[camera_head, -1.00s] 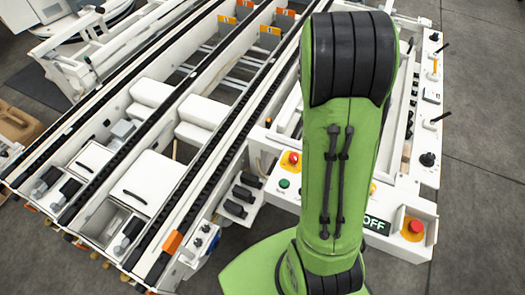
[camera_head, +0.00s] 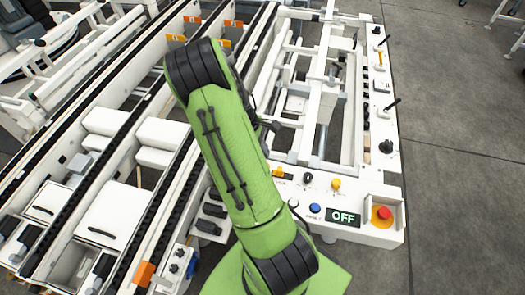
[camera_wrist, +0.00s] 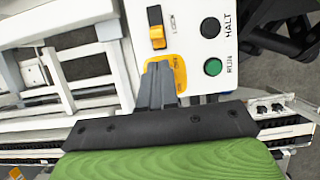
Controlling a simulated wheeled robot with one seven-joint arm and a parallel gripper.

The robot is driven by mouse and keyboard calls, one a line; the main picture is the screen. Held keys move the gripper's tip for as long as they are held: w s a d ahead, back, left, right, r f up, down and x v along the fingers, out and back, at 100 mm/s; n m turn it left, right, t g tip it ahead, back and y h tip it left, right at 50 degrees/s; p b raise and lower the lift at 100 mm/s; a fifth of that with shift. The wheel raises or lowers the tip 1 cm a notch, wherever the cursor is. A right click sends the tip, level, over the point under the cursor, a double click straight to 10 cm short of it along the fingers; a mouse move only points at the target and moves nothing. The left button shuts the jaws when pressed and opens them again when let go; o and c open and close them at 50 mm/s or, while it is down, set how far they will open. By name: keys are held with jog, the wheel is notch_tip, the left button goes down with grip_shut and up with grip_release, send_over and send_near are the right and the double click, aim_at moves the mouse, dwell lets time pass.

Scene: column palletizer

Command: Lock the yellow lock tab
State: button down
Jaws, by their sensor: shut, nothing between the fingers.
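A yellow tab (camera_wrist: 157,38) with a dark upper end stands on the white panel in the wrist view. I take it for the lock tab; whether it is locked, I cannot tell. My gripper (camera_wrist: 160,68) is shut and empty, its dark fingers just below the tab in the picture, over a yellow label (camera_wrist: 179,72) that they partly cover. A small gap seems to show between fingertips and tab; contact is unclear. In the head view my green arm hides most of the gripper, and a small yellow part (camera_head: 278,172) shows right of the arm.
A black HALT button (camera_wrist: 210,27) and a green button (camera_wrist: 213,67) sit right of the tab. In the head view, a panel has an OFF display (camera_head: 343,217), a blue button (camera_head: 315,208) and a red emergency stop (camera_head: 384,213). Conveyor rails (camera_head: 150,205) run at left; open floor lies right.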

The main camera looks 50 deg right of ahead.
aim_at(280, 170)
jog(key=b+x, duration=0.1)
jog(key=x, duration=0.6)
jog(key=shift+r, duration=0.1)
jog(key=s, duration=0.1)
jog(key=s+d, duration=0.1)
jog(key=s, duration=0.1)
jog(key=shift+d, duration=0.15)
jog(key=p+v, duration=0.8)
jog(key=v, duration=0.2)
